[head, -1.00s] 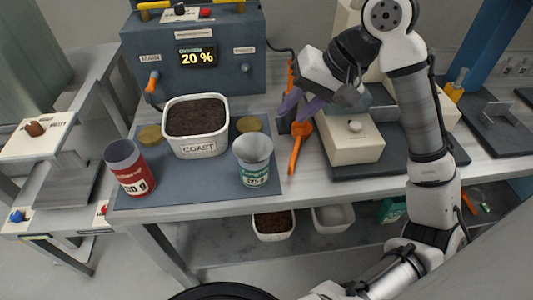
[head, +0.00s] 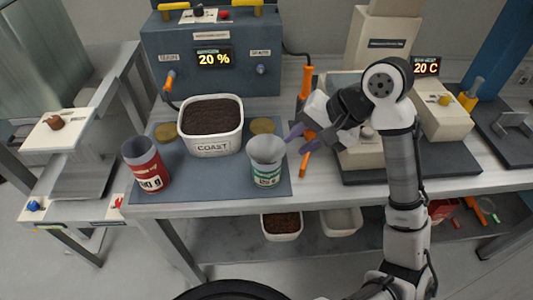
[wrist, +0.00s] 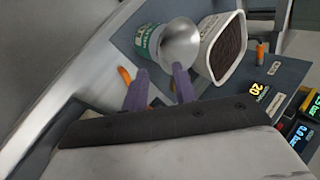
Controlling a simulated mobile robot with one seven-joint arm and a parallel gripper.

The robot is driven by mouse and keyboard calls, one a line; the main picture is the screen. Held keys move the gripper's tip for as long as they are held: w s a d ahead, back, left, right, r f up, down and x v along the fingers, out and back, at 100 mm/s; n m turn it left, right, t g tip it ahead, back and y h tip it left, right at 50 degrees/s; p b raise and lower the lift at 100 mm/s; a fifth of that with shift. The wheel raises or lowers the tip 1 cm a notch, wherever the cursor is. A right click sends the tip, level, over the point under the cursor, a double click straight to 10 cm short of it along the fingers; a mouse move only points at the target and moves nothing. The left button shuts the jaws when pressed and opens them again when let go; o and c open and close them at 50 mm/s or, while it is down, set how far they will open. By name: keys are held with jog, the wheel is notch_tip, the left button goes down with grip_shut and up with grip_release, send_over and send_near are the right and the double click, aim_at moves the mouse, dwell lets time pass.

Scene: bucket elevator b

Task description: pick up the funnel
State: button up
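A grey, wide-mouthed cone, which looks like the funnel (head: 266,149), sits at the top of a can with a green label (head: 266,176) on the dark mat. In the wrist view the funnel (wrist: 180,44) shows as a shiny grey round shape just beyond my fingertips, with the green can (wrist: 146,40) beside it. My gripper (head: 296,144) has purple fingers and is just right of the funnel, pointing left towards it. In the wrist view the fingers of my gripper (wrist: 160,70) are spread with nothing between them. I cannot tell the exact gap to the funnel.
A white COAST tub (head: 214,148) of dark grounds stands behind left, and a red-labelled can (head: 148,168) at the left. An orange-handled tool (head: 306,158) lies close by my fingers. A blue machine (head: 215,60) stands at the back. The mat's front strip is clear.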

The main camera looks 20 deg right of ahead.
jog(key=x, duration=0.4)
jog(key=shift+w+a+f, duration=0.1)
jog(key=shift+a, duration=0.1)
jog(key=shift+c, duration=0.3)
grip_shut()
